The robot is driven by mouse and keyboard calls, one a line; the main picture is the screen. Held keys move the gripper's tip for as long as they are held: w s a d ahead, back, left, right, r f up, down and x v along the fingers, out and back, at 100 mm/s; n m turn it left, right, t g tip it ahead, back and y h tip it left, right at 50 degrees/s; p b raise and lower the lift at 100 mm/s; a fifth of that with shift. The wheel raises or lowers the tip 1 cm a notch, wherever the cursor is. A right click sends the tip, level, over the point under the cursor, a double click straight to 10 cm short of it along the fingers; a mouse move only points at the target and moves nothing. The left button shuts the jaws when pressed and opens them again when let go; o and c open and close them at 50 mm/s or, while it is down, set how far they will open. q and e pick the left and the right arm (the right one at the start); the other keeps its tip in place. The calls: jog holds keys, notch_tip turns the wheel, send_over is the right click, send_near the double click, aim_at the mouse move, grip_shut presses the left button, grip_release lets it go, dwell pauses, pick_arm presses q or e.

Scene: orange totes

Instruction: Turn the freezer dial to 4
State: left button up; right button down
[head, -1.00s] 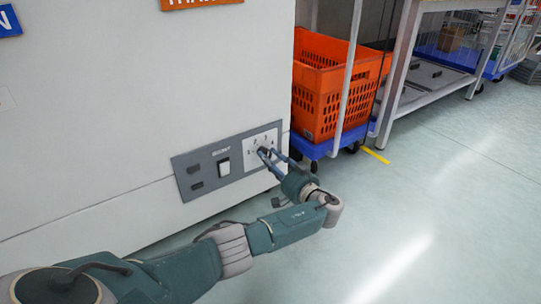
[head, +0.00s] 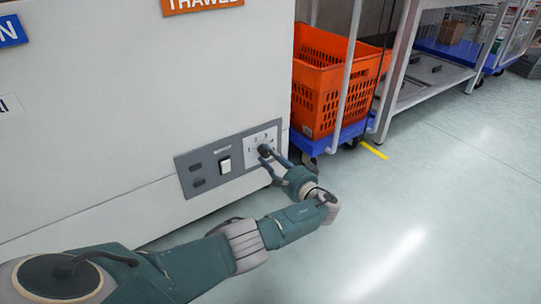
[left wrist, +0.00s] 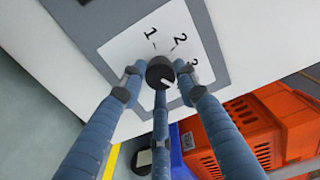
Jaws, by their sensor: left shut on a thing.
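The freezer dial is a round black knob (left wrist: 158,70) on a white numbered plate (left wrist: 130,48), set in a grey control panel (head: 203,172) low on the white freezer's side. The digits 1, 2 and 3 show around it in the left wrist view; any others are hidden by my fingers. A short white mark on the knob points to the lower right in that view. My left gripper (head: 268,153) is shut on the dial, its fingers around the knob, as the left wrist view (left wrist: 160,75) also shows. My right gripper is not in view.
A white rocker switch (head: 225,165) sits left of the dial on the panel. An orange tote (head: 322,95) on a blue wheeled base (head: 325,145) stands just right of the freezer. A metal table (head: 425,95) stands beyond. The floor at right is clear.

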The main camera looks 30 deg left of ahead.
pick_arm(q)
jog(key=shift+s+a+f+m, duration=0.1)
jog(key=shift+s+f+m, duration=0.05)
jog(key=shift+m, duration=0.4)
jog(key=shift+s+a+f+m, duration=0.1)
jog(key=shift+m, duration=0.45)
jog(key=o, duration=1.2)
jog(key=shift+r, duration=0.1)
jog(key=shift+c, duration=0.2)
jog(key=shift+d+r, duration=0.1)
jog(key=shift+d, duration=0.15)
jog(key=v, duration=1.1)
jog(key=shift+d, duration=0.3)
jog(key=shift+s, duration=0.1)
